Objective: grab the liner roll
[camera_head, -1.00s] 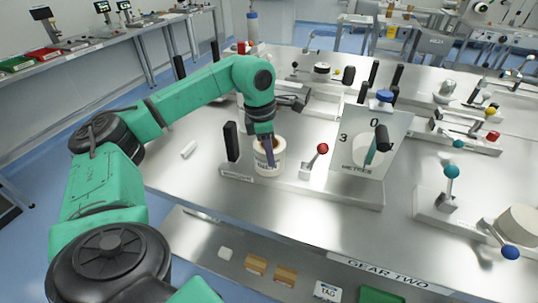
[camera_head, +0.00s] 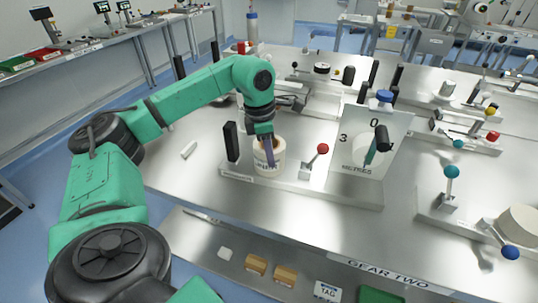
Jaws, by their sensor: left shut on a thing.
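The liner roll (camera_head: 277,165) is a white cylinder with a brown rim and printed lettering on its side. It stands upright on a steel base plate (camera_head: 232,173) at the middle of the bench. My left gripper (camera_head: 269,152) points down over it and is shut on it, with a finger showing against the roll's near side. The finger hides part of the lettering, and the other finger is hard to see. My right gripper is not in the head view.
A black post (camera_head: 232,142) stands just left of the roll. A red-knobbed lever (camera_head: 322,149) and a dial panel (camera_head: 362,150) stand to its right. A lower shelf (camera_head: 210,235) holds small boxes.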

